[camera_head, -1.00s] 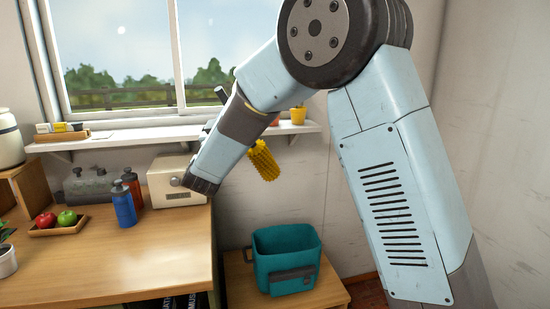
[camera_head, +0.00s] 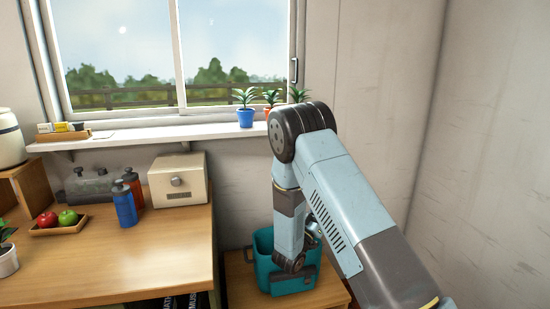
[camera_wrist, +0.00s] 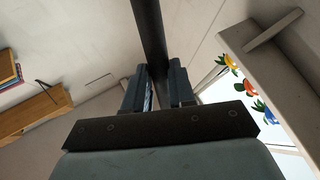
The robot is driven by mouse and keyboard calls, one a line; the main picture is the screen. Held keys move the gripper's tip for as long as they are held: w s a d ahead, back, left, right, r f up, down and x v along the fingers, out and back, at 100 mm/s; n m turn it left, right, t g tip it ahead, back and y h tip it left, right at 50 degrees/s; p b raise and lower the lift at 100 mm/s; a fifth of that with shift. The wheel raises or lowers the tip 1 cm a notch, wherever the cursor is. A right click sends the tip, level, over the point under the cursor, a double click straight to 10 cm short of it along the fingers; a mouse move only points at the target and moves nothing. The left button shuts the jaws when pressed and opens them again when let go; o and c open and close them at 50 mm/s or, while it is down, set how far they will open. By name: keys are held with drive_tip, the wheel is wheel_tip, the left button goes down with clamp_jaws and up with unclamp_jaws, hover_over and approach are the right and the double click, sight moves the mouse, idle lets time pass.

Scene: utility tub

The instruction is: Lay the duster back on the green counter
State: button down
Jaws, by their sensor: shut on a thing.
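In the wrist view my gripper (camera_wrist: 158,92) is shut on a dark rod, the duster's handle (camera_wrist: 148,35), which runs up out of the top of the picture. The duster's yellow head does not show in either view now. In the head view my arm folds down in front of the teal tub, and my gripper is hidden behind the arm. No green counter shows; the counter (camera_head: 110,265) in the head view has a light wooden top.
The teal tub (camera_head: 264,255) stands on a low wooden stand (camera_head: 240,288), partly covered by my arm. A cream box (camera_head: 180,180), bottles (camera_head: 124,205) and a fruit tray (camera_head: 58,228) are on the counter. Potted plants (camera_head: 245,117) line the windowsill. The counter's front is clear.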

drive_tip(key=d+f+m+g+h, duration=0.1)
drive_tip(key=d+f+g+h, duration=0.1)
drive_tip(key=d+f, duration=0.5)
drive_tip(key=shift+w+d+f, duration=0.15)
drive_tip(key=shift+w+f, duration=0.25)
drive_tip(key=shift+f, duration=0.5)
drive_tip(key=shift+r, duration=0.1)
drive_tip(key=shift+r, duration=0.3)
drive_tip(key=shift+r+m, duration=0.1)
drive_tip(key=shift+m, duration=0.2)
